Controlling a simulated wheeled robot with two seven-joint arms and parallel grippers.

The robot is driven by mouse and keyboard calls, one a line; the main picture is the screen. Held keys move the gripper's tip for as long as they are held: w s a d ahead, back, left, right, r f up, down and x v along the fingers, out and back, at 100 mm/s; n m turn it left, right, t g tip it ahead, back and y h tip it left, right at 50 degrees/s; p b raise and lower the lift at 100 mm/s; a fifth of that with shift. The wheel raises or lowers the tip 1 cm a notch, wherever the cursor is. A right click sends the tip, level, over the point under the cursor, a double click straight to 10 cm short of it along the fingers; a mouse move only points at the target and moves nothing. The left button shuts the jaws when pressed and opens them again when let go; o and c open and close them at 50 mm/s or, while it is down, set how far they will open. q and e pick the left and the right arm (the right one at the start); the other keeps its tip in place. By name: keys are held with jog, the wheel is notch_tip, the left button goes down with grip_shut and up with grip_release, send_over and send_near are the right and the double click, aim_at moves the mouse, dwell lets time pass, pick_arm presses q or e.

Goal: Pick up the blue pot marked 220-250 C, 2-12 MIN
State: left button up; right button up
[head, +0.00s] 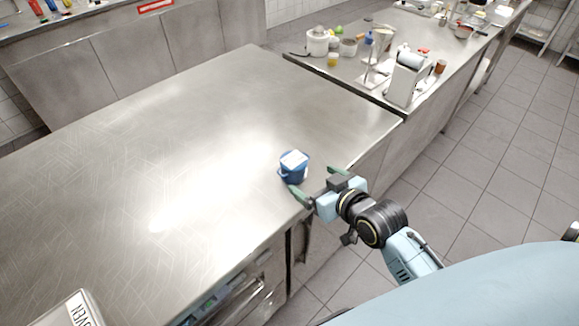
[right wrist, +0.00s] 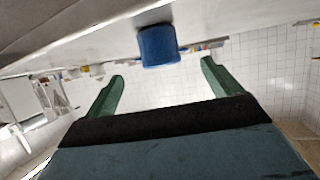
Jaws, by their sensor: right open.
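The blue pot (head: 293,168) stands on the steel counter near its front edge in the head view. A white label lies on its upper side; its print is too small to read. In the right wrist view the blue pot (right wrist: 158,46) shows ahead, between the lines of the two fingers and beyond their tips. My right gripper (head: 315,182) is open and empty, just to the right of the pot. Its green fingers also show spread apart in the right wrist view (right wrist: 161,72). My left gripper is not in view.
The steel counter (head: 150,150) is bare around the pot. A second counter at the back right holds jars, a white dispenser (head: 408,78) and other small items. A box marked OVEN (head: 75,312) shows at the lower left. The tiled floor (head: 500,180) is clear on the right.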

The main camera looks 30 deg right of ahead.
aim_at(294, 166)
jog(key=x, duration=1)
jog(key=shift+w+b, duration=0.2)
jog(key=shift+b, duration=0.2)
jog(key=c, duration=1.3)
